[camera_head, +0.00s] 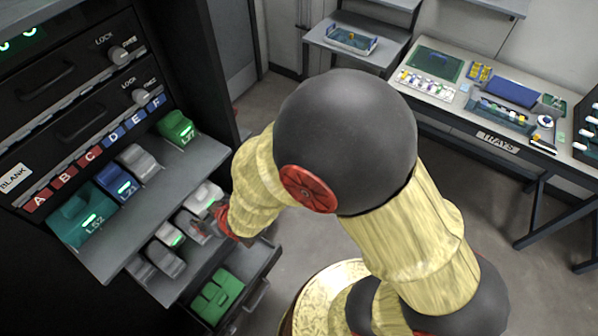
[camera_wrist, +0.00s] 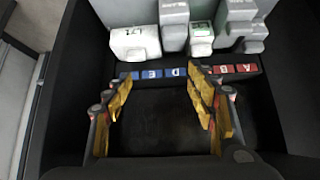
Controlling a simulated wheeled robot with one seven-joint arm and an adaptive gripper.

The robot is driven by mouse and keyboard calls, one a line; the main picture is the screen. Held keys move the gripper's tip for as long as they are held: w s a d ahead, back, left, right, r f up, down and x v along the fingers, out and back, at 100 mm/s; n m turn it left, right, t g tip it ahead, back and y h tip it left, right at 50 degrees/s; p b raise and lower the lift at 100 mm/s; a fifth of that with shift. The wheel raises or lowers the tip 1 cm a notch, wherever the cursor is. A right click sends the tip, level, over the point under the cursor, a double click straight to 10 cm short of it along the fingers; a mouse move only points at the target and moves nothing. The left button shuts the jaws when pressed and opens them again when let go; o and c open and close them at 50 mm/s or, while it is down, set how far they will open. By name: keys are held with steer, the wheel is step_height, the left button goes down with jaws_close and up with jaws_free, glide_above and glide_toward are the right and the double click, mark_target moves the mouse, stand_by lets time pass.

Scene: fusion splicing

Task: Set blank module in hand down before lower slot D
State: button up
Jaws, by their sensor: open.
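My gripper (camera_wrist: 160,82) is open, with its yellow fingers spread and nothing visible between them. In the head view its red end (camera_head: 226,222) is low beside the lower shelf. A plain grey module (camera_wrist: 174,24), apparently the blank one, stands on that shelf in line with the blue D label (camera_wrist: 174,72), apart from the fingers in the wrist view. A grey module (camera_head: 192,226) also shows close to my gripper in the head view, partly hidden. The right finger hides part of the label strip near C.
A white module (camera_wrist: 135,42) and a green-labelled module (camera_wrist: 201,38) flank the grey one; more grey modules (camera_wrist: 236,28) stand by A and B. The upper shelf (camera_head: 190,172) overhangs the lower one. A drawer below holds a green module (camera_head: 217,296). A trays table (camera_head: 500,142) stands right.

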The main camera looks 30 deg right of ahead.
steer(key=s+d+r+m+h, duration=0.1)
steer(key=d+r+m, duration=0.1)
steer(key=d+r, duration=0.6)
steer(key=s+d+r+m+h, duration=0.1)
steer(key=d+r, duration=0.5)
steer(key=r, duration=0.5)
steer(key=s+d+r+m+g+h, duration=0.1)
steer(key=s+d+r, duration=0.3)
steer(key=s, duration=0.3)
steer(key=s+d+r+m+g+h, duration=0.1)
steer(key=s+d+r, duration=0.4)
steer(key=s+d, duration=0.1)
steer(key=shift+s+d+m, duration=0.2)
steer(key=shift+s+m, duration=0.1)
steer(key=shift+s, duration=0.25)
